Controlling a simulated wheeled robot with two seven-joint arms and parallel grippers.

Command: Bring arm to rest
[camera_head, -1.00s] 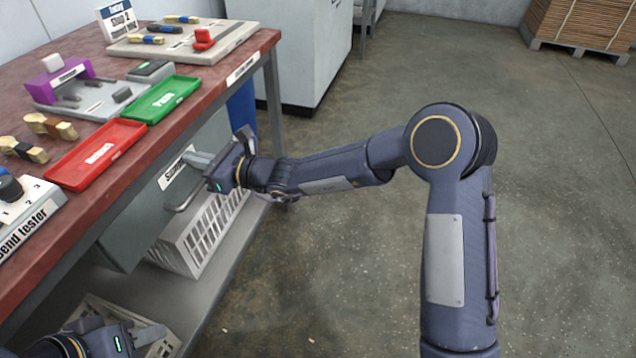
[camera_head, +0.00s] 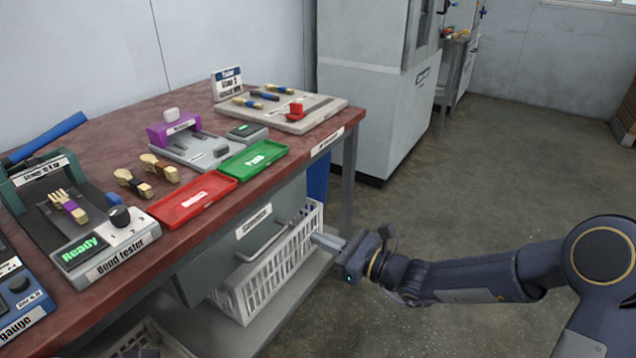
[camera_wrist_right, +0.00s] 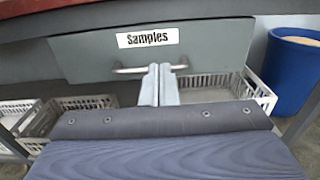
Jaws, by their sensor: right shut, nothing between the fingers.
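My right gripper (camera_head: 326,242) is beside the workbench, level with the drawer, with its fingers together and empty. In the right wrist view its two fingers (camera_wrist_right: 160,84) lie against each other and overlap the drawer handle (camera_wrist_right: 150,69) in the picture. In the head view the fingertips are apart from the handle (camera_head: 264,241), to its right. The drawer (camera_head: 215,262), labelled "Samples", looks shut. My left gripper is not clearly visible.
The red-topped workbench (camera_head: 100,282) carries a bend tester (camera_head: 108,240), a red tray (camera_head: 192,200), a green tray (camera_head: 252,160) and several wooden utensils. A white crate (camera_head: 268,275) stands on the lower shelf. A blue bin (camera_wrist_right: 291,70) is at right in the wrist view. Open floor lies right of the bench.

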